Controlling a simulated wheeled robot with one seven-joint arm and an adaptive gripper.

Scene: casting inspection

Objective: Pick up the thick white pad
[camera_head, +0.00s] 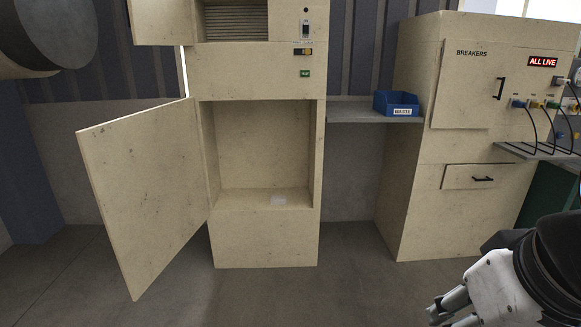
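My gripper (448,314) is at the bottom right of the view, well to the right of the cabinet and away from the pad. Its fingers point left and are partly cut off by the lower edge, so their opening is unclear. I see nothing held in it.
The cabinet's lower door (142,190) stands swung open to the left. A blue bin (396,104) labelled WASTE sits on a grey shelf (350,112). A beige breaker cabinet (408,190) with plugged cables stands at the right. The floor before the open compartment is clear.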

